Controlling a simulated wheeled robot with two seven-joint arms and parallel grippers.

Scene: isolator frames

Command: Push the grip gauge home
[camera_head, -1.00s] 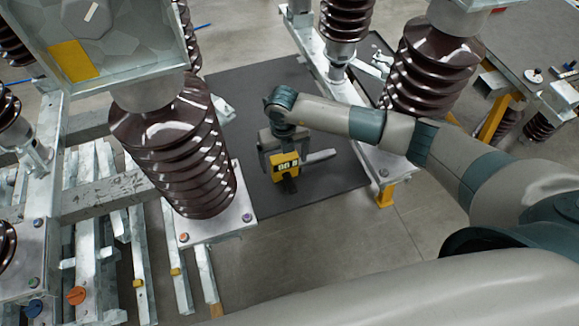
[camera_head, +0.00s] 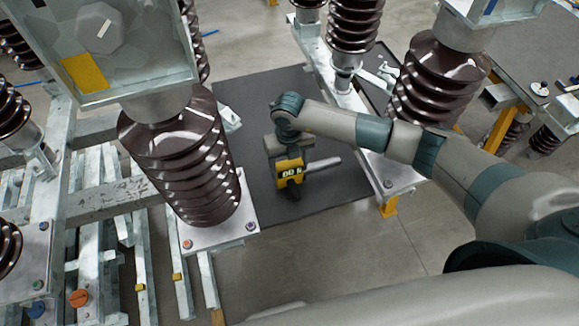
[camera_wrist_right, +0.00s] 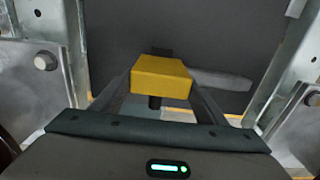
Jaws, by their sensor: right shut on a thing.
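The grip gauge is a yellow block with a dark display (camera_head: 290,170) in the head view. It also shows as a yellow box (camera_wrist_right: 161,78) between the fingers in the right wrist view, with a short dark stem below it. My right gripper (camera_head: 289,160) points down and is shut on the gauge, holding it over the dark mat. A pale grey bar sticks out to the right of the gauge; I cannot tell what it belongs to. The display's characters are too small to read surely. My left gripper is in neither view.
Brown ribbed insulators (camera_head: 182,160) stand on metal plates left of the gauge, and more (camera_head: 435,80) at its right. Galvanised steel rails (camera_head: 110,200) lie at lower left. A dark mat (camera_head: 255,95) covers the floor between them. A grey table (camera_head: 540,50) stands at upper right.

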